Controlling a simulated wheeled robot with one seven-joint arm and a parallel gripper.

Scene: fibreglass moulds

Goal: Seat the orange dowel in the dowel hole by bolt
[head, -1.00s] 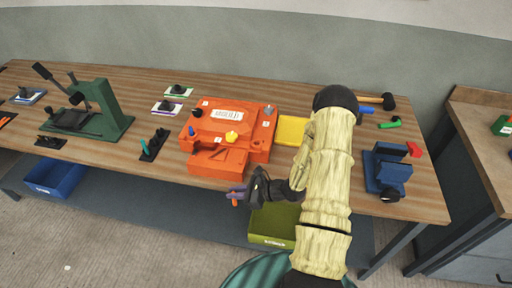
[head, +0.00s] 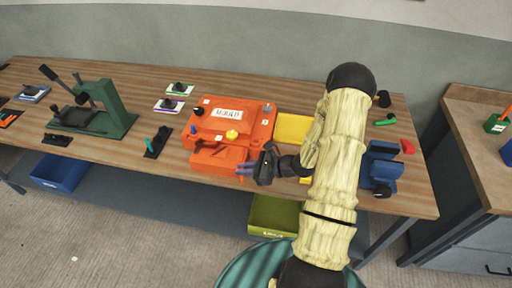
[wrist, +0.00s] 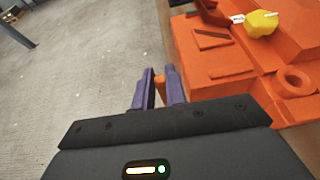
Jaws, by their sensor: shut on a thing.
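My gripper (head: 247,168) is beside the front right corner of the orange mould (head: 207,158). In the wrist view its purple fingers (wrist: 160,92) are shut on the orange dowel (wrist: 160,88), which shows only partly between them. The dowel also shows small below the fingers in the head view (head: 242,179). The mould fills the right of the wrist view (wrist: 215,88), apart from the fingers. A round orange boss with a hole (wrist: 294,80) is on the mould to the right. A yellow knob (head: 232,134) sits on top of the mould. I cannot tell which hole is by the bolt.
A yellow tray (head: 293,127) lies right of the mould, and a blue vise-like fixture (head: 380,170) stands farther right. A green press (head: 108,110) is at the left. A green bin (head: 272,216) and a blue bin (head: 60,173) are below the table.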

